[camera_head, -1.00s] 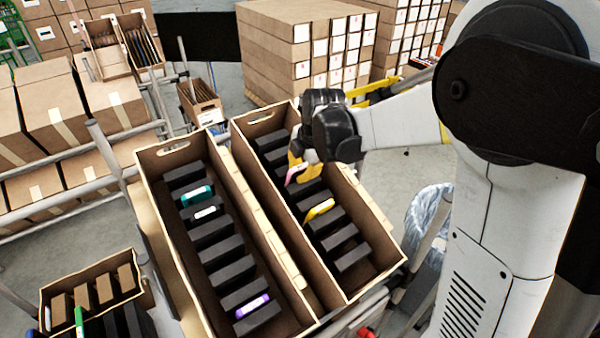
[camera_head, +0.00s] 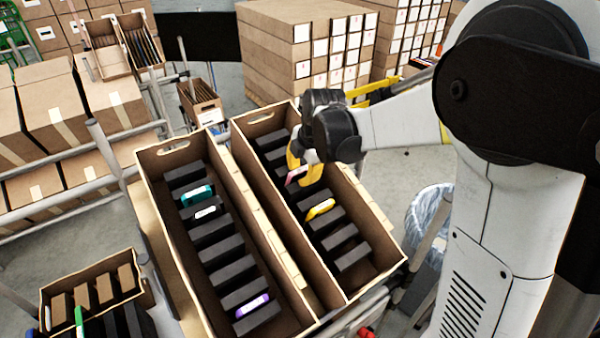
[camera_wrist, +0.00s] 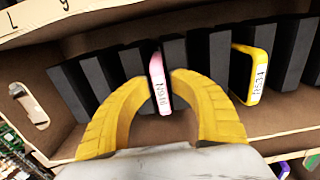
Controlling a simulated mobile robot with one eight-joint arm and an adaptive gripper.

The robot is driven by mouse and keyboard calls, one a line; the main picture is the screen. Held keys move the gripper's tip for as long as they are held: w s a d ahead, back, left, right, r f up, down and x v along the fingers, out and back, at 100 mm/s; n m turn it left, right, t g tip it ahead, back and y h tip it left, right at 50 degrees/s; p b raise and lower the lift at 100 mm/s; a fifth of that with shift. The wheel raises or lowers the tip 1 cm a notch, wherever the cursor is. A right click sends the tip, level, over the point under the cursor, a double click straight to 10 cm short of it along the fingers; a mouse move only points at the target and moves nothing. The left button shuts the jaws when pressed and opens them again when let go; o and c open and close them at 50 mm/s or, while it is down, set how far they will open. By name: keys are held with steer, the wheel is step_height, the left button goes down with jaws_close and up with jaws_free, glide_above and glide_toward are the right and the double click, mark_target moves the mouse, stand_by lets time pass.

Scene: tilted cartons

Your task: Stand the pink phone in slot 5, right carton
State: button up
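The pink phone (camera_head: 297,175) is in the right carton (camera_head: 376,222), toward its far half, between black foam dividers. In the wrist view the pink phone (camera_wrist: 160,84) stands upright with its label facing me, its lower part down among the dividers. My gripper (camera_head: 302,166) reaches down into the carton from above. How deep the phone sits, and the slot number, I cannot tell.
A yellow phone (camera_head: 320,209) stands in the same carton, nearer me; it also shows in the wrist view (camera_wrist: 252,75). The left carton (camera_head: 166,200) holds a teal phone (camera_head: 198,195), a white-faced phone (camera_head: 206,212) and a purple phone (camera_head: 252,306). Carton walls stand close around my gripper.

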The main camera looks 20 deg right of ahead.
steer(key=v, duration=1.2)
steer(key=shift+r, duration=0.15)
steer(key=p+v, duration=0.5)
steer(key=v, duration=0.1)
steer(key=shift+s+r, duration=0.2)
steer(key=shift+r, duration=0.2)
steer(key=shift+f, duration=0.15)
